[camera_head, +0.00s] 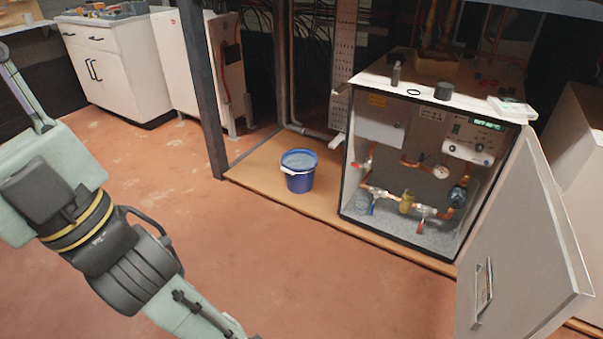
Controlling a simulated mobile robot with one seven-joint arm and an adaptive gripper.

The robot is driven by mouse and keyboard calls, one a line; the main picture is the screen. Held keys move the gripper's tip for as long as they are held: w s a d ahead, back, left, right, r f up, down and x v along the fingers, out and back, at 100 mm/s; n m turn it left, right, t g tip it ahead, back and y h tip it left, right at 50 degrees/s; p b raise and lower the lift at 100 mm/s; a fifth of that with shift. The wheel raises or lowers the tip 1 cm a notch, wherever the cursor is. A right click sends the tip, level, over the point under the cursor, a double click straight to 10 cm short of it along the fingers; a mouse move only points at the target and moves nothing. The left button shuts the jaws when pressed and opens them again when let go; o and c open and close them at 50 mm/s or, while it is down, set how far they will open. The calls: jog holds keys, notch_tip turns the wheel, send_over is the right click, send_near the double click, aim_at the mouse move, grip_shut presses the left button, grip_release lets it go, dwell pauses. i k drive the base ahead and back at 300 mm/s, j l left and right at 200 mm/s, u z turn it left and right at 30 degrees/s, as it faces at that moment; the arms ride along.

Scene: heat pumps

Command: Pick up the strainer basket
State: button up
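A small, narrow grey cylinder (396,73) stands upright on the white top edge of the open heat pump cabinet (352,160). It looks like the strainer basket, but it is too small to be sure. A black ring (413,93) lies just right of it, and a wider black cap (443,91) stands further right. My arm comes in from the left and runs out of the bottom edge, well away from the cabinet. My gripper is out of view.
The cabinet door (525,240) stands open at the right, towards the front. A blue bucket (298,171) stands left of the cabinet. A white flat object (512,108) lies on the cabinet's right corner. The red floor in front is clear.

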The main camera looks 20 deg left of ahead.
aim_at(397, 69)
jog(key=i+j+z, duration=0.15)
jog(key=j, duration=0.2)
jog(key=i+j+z, duration=0.1)
jog(key=j, duration=0.25)
jog(key=i+j+z, duration=0.15)
jog(key=j, duration=0.25)
jog(key=i+j+z, duration=0.15)
jog(key=j, duration=0.25)
jog(key=i+j+z, duration=0.15)
jog(key=j, duration=0.25)
jog(key=i+j+z, duration=0.1)
jog(key=j, duration=0.35)
jog(key=i+j+z, duration=0.15)
jog(key=j, duration=0.25)
jog(key=i+j+z, duration=0.1)
jog(key=j, duration=0.4)
jog(key=i, duration=1)
jog(key=l+z, duration=0.05)
